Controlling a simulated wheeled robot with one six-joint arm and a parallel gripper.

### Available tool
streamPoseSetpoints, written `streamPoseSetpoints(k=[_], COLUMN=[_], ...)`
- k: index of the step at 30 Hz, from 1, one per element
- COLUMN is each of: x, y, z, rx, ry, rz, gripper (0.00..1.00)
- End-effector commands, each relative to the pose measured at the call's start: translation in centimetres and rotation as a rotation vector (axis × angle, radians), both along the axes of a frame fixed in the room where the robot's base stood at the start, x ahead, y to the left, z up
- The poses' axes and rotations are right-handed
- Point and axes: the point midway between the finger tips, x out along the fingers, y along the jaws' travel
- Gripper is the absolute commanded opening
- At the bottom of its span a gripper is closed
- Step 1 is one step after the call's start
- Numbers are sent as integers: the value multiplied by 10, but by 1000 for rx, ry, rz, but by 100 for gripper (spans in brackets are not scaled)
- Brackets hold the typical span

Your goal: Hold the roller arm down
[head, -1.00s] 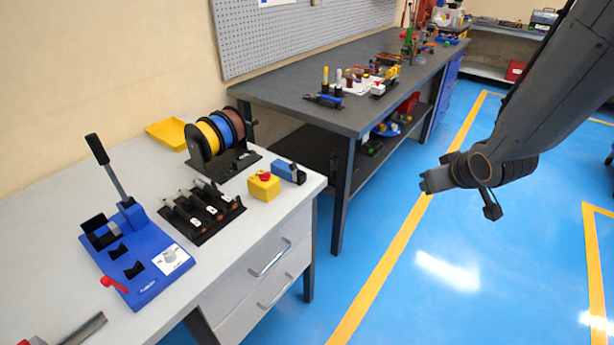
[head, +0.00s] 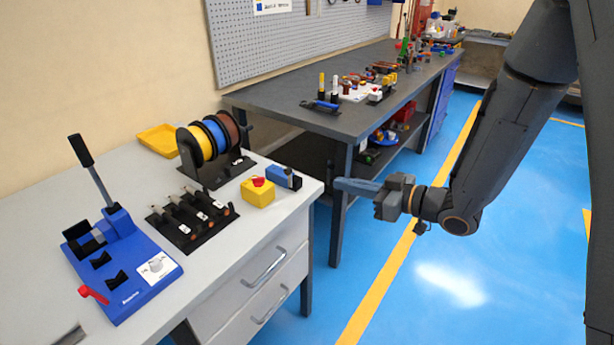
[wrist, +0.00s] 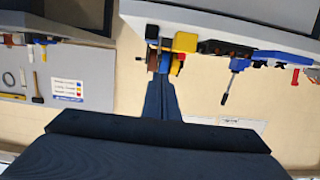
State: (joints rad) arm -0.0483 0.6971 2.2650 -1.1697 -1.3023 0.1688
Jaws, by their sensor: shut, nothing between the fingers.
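The busbar bender (head: 121,262) is a blue base at the left of the white bench in the head view. Its roller arm, a grey lever with a black grip (head: 92,172), stands raised and leans to the left. In the wrist view the bender (wrist: 240,63) shows upside down with its lever (wrist: 228,90). My gripper (head: 340,185) is shut and empty. It is over the floor to the right of the white bench, in front of the dark bench, well apart from the bender. In the wrist view its dark fingers (wrist: 162,100) are together.
The white bench (head: 222,268) also holds a yellow box with a red button (head: 258,192), a black tool rack (head: 192,218), cable spools (head: 213,140), a yellow tray (head: 158,140) and a blue block (head: 284,177). A dark bench (head: 270,97) with parts stands behind. The blue floor at right is clear.

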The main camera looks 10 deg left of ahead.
Motion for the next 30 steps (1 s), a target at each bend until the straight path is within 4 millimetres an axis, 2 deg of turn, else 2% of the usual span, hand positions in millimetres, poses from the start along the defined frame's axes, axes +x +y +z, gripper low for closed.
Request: streamPoseSetpoints(k=[5, 21, 30], x=[4, 41, 51], y=[13, 103, 126], z=[-2, -21, -27], rx=[0, -2, -1], ry=[0, 1, -1], rz=[2, 2, 0], gripper=[0, 0, 0])
